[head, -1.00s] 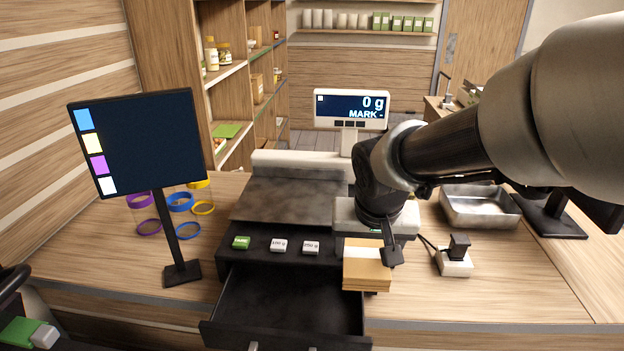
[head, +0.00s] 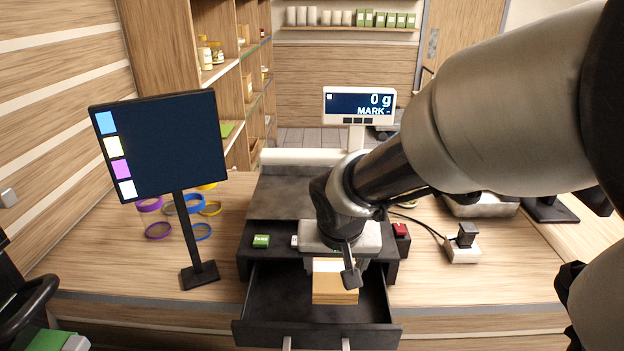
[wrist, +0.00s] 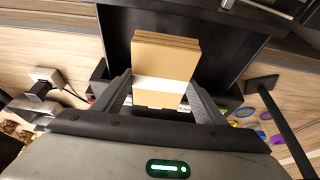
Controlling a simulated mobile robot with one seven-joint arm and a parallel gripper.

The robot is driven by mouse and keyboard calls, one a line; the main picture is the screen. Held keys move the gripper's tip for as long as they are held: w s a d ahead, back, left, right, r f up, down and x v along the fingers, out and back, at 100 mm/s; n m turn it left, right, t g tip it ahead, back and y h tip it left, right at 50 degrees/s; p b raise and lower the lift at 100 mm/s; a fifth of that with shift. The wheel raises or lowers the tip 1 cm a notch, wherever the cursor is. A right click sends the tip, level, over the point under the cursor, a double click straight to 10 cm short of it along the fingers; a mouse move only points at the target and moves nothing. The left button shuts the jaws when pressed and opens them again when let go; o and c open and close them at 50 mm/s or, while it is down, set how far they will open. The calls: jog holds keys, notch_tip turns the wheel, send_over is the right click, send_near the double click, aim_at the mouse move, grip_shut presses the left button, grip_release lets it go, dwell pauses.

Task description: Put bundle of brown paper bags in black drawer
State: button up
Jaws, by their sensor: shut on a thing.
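The bundle of brown paper bags (head: 335,283) is a tan stack with a white band. My gripper (head: 338,258) is shut on it, with a finger on each side in the wrist view (wrist: 160,95). The black drawer (head: 275,295) is pulled open at the front of the black scale unit, and its inside looks empty. The bundle (wrist: 166,52) shows over the drawer's inside (wrist: 228,38) in the wrist view. I cannot tell how far above the drawer floor the bundle is. My gripper hides part of the drawer's right back.
A monitor (head: 160,145) on a stand is at left, by coloured rings (head: 190,205). A green button (head: 261,241) and a red one (head: 400,230) sit on the unit. A display (head: 358,105) stands behind. A socket block (head: 462,248) and a metal tray (head: 480,207) are at right.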

notch_tip(320, 180, down, 8)
jog(key=shift+f+b, duration=0.2)
jog(key=shift+b, duration=0.2)
jog(key=w+a, duration=0.1)
jog(key=w+a+f+p, duration=0.1)
jog(key=a, duration=0.1)
jog(key=shift+w+a+f, duration=0.1)
jog(key=shift+w+a, duration=0.05)
jog(key=shift+w, duration=0.05)
jog(key=shift+f, duration=0.1)
jog(key=shift+f, duration=0.1)
jog(key=o, duration=1.2)
jog(key=shift+c, duration=0.2)
